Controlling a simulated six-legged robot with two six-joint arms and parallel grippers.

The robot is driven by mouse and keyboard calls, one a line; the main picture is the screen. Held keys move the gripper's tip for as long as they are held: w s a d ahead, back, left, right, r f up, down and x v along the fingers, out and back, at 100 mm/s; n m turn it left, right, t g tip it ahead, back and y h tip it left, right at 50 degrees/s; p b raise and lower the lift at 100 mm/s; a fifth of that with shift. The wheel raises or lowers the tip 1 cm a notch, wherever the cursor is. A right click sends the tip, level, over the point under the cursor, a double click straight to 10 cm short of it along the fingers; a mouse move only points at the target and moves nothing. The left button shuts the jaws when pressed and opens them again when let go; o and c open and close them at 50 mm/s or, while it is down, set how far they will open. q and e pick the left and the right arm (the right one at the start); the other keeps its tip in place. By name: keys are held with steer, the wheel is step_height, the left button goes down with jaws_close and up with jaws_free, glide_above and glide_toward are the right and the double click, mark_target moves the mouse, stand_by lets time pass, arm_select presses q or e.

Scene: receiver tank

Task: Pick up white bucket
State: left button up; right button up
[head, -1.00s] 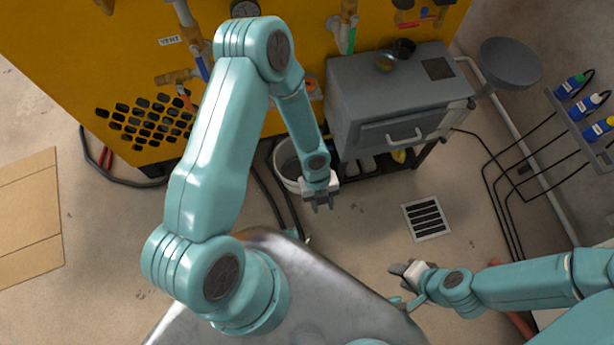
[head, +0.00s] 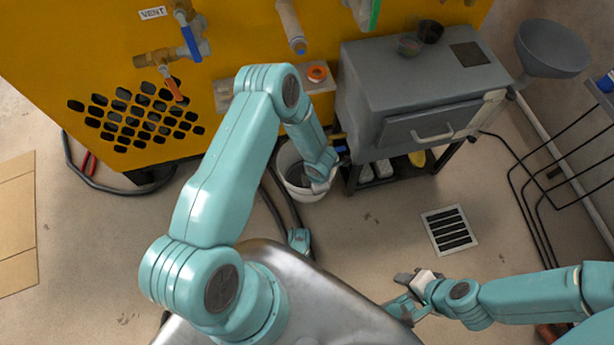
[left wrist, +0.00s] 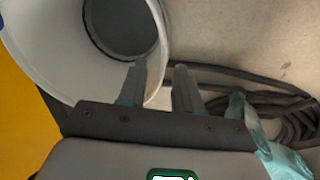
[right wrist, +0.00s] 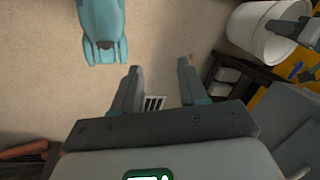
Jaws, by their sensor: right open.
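The white bucket (head: 298,194) stands upright on the floor by the yellow tank, left of the grey cabinet. My right gripper (head: 405,280) is open and empty, away from the bucket. The bucket (right wrist: 258,32) also shows at upper right in the right wrist view.
The yellow tank (head: 60,50) with valves rises behind the bucket. The grey cabinet (head: 420,85) stands close on the right, with small items on its lower shelf. Dark hoses (head: 275,215) lie on the floor near the bucket. A floor drain (head: 449,230) is at right; nearby floor is clear.

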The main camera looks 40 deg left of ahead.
arm_select(q)
steer(key=f+b, duration=0.2)
steer(key=f, duration=0.3)
steer(key=shift+w+a+f+b, duration=0.1)
steer(key=shift+a+b, duration=0.25)
steer(key=shift+b, duration=0.05)
steer(key=shift+w+f, duration=0.1)
steer(key=shift+f, duration=0.15)
steer(key=shift+r, duration=0.1)
arm_select(e)
steer(key=f, duration=0.1)
steer(key=w+f, duration=0.1)
steer(key=f, duration=0.1)
steer(key=shift+w+d+t, duration=0.15)
steer(key=shift+d+t, duration=0.15)
steer(key=shift+d, duration=0.1)
arm_select(q)
jaws_close()
steer(key=shift+a, duration=0.1)
arm_select(e)
steer(key=shift+r, duration=0.1)
